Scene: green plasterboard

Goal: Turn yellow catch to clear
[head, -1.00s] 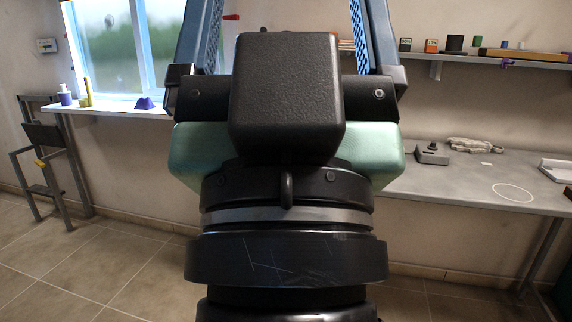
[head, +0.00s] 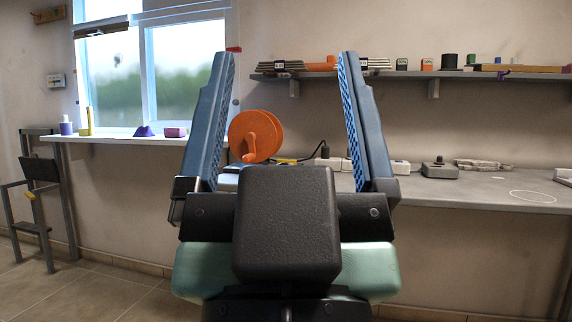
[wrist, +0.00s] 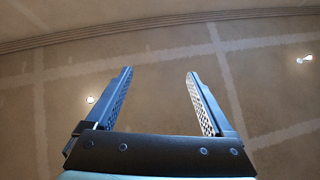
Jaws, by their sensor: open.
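A small yellow piece (head: 30,196) shows on a grey metal frame (head: 48,215) at the far left; it may be the yellow catch, but it is too small to tell its shape or setting. My gripper (head: 284,60) stands in the middle of the head view with its two blue fingers pointing up, wide apart and empty. The frame is far to the left of it. In the wrist view my gripper (wrist: 161,72) is also open, with nothing between the fingers. The yellow piece does not show in the wrist view.
A windowsill (head: 105,139) holds small coloured items. An orange reel (head: 253,135) shows between my fingers. A grey workbench (head: 450,190) with several items and a wall shelf (head: 430,74) stand to the right. The tiled floor (head: 85,285) at the left is clear.

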